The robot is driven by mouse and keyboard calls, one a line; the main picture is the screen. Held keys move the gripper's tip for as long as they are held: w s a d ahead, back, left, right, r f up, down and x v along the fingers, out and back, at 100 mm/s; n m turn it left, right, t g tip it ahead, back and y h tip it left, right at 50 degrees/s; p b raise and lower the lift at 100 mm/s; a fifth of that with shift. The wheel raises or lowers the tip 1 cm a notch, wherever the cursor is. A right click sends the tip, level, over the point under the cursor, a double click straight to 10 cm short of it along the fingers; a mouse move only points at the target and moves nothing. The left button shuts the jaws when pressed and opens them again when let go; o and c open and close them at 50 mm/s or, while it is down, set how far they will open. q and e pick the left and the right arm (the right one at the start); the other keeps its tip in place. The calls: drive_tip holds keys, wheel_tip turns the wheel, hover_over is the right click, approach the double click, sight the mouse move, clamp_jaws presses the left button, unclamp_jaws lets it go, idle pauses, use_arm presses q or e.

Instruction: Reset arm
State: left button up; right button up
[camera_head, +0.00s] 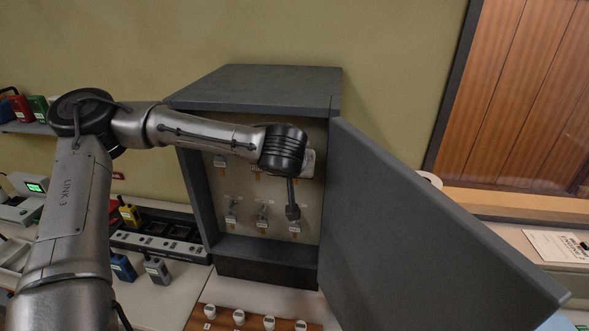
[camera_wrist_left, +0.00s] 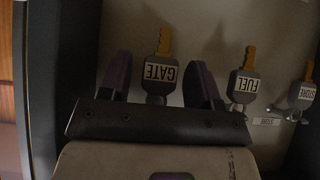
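The task names only an arm. My left arm reaches in from the left in the head view, with its gripper (camera_head: 292,212) inside the open grey key cabinet (camera_head: 255,88). In the left wrist view the gripper (camera_wrist_left: 160,82) is open, its two purple-grey fingers apart on either side of the key tagged GATE (camera_wrist_left: 160,72). Gaps show between the fingers and the tag. The key tagged FUEL (camera_wrist_left: 244,86) hangs just beside the fingers, and one tagged STORE (camera_wrist_left: 302,95) hangs farther right. The tag text appears upside down. My right gripper is not in view.
The cabinet door (camera_head: 420,235) stands wide open to the right. Several keys (camera_head: 262,214) hang in rows inside. A charger rack (camera_head: 160,240) with radios stands at left. A wooden board (camera_head: 225,322) with white-topped pieces lies in front. A paper (camera_head: 555,245) lies at right.

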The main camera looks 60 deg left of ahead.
use_arm(q)
drive_tip(key=c, duration=0.8)
drive_tip(key=shift+r, duration=0.25)
drive_tip(key=shift+s+d, duration=0.25)
drive_tip(key=shift+d, duration=0.05)
idle(0.6)
drive_tip(key=shift+s+d, duration=0.45)
drive_tip(key=shift+d, duration=0.1)
drive_tip(key=shift+s+d, duration=0.3)
drive_tip(key=shift+d, duration=0.1)
drive_tip(key=shift+s+d+r+p, duration=0.1)
drive_tip(key=shift+s+d+r, duration=0.25)
drive_tip(key=shift+s+d, duration=0.25)
drive_tip(key=shift+s+d+r+p, duration=0.1)
drive_tip(key=shift+s+d+r, duration=0.3)
drive_tip(key=shift+d, duration=0.3)
drive_tip(key=shift+s+d+r+p, duration=0.1)
drive_tip(key=shift+s+d+r, duration=0.15)
drive_tip(key=shift+s+d, duration=0.4)
